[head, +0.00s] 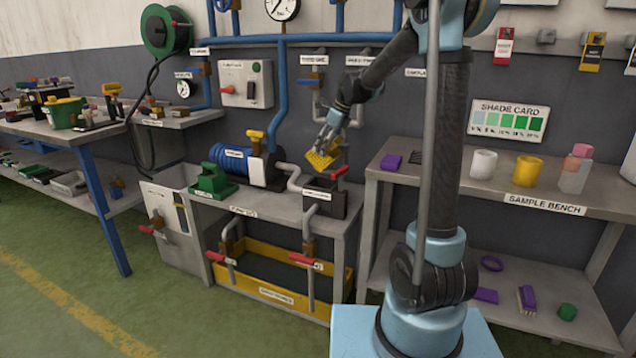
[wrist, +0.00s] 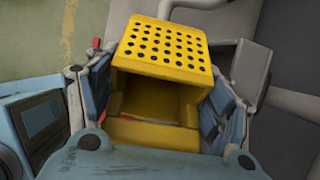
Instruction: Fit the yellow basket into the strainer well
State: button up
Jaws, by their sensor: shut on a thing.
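The yellow basket (head: 321,160), with rows of holes in one face, is held in my gripper (head: 331,137) above the pump bench. In the wrist view the basket (wrist: 165,52) sits tilted between the fingers of my gripper (wrist: 155,105), which are shut on its sides. Its perforated face points away from the wrist and its open inside shows. The dark box that looks like the strainer well (head: 325,200) stands on the bench's right end, just below the basket and apart from it. The well's opening is hard to make out.
A red-handled lever (head: 340,171) rises at the dark box, close to the basket. A blue pump (head: 245,165) and a green part (head: 212,181) stand to the left. Pipes run up the wall behind. The sample bench (head: 505,193) is at right.

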jog(key=shift+f, duration=4.8)
jog(key=shift+f, duration=0.15)
jog(key=o, duration=1.4)
